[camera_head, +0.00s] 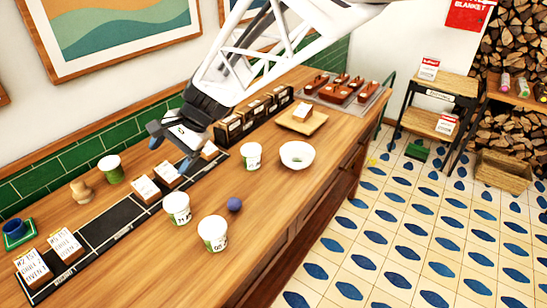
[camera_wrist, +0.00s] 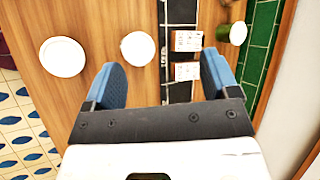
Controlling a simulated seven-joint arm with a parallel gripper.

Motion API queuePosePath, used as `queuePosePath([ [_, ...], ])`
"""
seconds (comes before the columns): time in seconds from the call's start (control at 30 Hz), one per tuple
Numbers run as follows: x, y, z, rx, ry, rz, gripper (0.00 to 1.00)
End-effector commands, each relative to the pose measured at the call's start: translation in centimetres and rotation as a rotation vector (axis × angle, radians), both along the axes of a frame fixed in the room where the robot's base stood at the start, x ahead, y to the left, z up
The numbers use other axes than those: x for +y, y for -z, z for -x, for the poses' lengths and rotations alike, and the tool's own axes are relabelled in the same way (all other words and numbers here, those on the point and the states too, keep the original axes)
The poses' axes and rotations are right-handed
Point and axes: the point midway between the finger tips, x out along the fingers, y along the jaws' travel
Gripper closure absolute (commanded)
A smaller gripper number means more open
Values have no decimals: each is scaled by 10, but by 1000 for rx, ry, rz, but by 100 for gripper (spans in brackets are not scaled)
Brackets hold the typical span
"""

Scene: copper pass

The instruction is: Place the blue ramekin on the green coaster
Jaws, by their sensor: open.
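The blue ramekin (camera_head: 12,226) stands upright at the far left of the counter in the head view. It rests on the square green coaster (camera_head: 20,241), whose rim shows around its base. My gripper (camera_head: 171,148) is open and empty above the back of the counter, well to the right of the ramekin. In the wrist view my gripper (camera_wrist: 163,78) has its two blue fingers spread wide with nothing between them. Neither ramekin nor coaster shows in the wrist view.
White tubs (camera_head: 212,232) and a purple ball (camera_head: 234,204) stand at mid-counter. A black rail (camera_head: 103,222) carries labelled boxes (camera_head: 63,243). A white bowl (camera_head: 297,155) stands farther right.

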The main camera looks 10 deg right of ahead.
Motion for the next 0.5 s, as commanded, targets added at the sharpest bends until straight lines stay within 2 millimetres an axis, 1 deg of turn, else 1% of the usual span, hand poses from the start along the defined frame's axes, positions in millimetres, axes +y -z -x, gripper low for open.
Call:
queuePosePath([
  [0.03, -19, -5, 7, -32, -12, 21, 19],
  [0.1, -43, -10, 18, -76, -36, 58, 19],
  [0.27, -97, -17, 44, -168, -93, 147, 19],
  [0.3, -110, -18, 51, -189, -108, 171, 19],
  [0.5, -172, -22, 88, -288, -181, 295, 19],
])
